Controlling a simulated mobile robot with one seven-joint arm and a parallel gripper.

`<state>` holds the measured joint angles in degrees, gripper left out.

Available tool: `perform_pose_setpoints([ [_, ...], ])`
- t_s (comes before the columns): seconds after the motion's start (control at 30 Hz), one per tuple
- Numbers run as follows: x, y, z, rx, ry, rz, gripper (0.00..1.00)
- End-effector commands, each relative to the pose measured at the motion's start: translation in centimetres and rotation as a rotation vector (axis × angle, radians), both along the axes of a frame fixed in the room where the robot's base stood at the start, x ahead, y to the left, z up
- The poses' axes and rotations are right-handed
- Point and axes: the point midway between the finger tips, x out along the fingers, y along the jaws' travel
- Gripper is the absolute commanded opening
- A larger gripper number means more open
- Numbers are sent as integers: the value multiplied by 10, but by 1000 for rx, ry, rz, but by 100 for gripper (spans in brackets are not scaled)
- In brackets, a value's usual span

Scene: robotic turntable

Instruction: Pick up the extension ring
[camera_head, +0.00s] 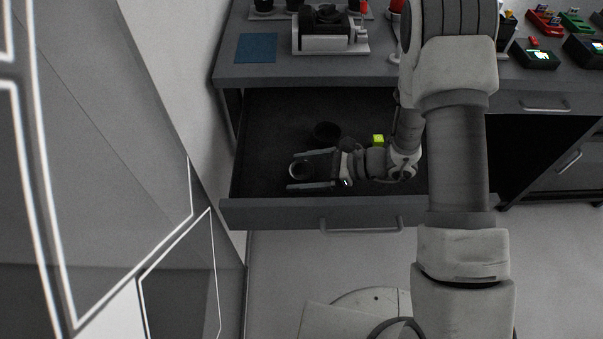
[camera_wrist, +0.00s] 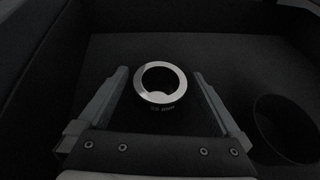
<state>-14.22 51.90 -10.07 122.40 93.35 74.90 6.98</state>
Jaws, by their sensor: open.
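The extension ring (camera_wrist: 160,98) is a short dark cylinder with a bright silver rim and small lettering on its side. It stands upright on the dark drawer floor in the wrist view. In the head view the ring (camera_head: 299,170) is at the left part of the open drawer. My gripper (camera_wrist: 160,84) is open, with one finger on each side of the ring and a visible gap to both. In the head view my gripper (camera_head: 296,170) reaches leftward inside the drawer. I cannot tell how far the fingers are above the floor.
The open drawer's front wall (camera_head: 290,215) and side walls surround my gripper. A dark round container (camera_head: 326,132) is close behind; it shows at right in the wrist view (camera_wrist: 285,128). A yellow-green cube (camera_head: 378,140) lies near my wrist. The counter (camera_head: 280,75) overhangs the drawer's back.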

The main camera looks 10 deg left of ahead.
Motion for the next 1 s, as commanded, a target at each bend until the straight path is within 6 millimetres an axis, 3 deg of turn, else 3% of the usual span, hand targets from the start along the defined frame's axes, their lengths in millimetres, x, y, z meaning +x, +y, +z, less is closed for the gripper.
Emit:
perform_pose_setpoints([
  [0.27,0,3,-1,0,0,0,98],
  [0.73,0,3,0,0,-1,-1,16],
  [1.0,0,3,2,1,-1,-1,16],
])
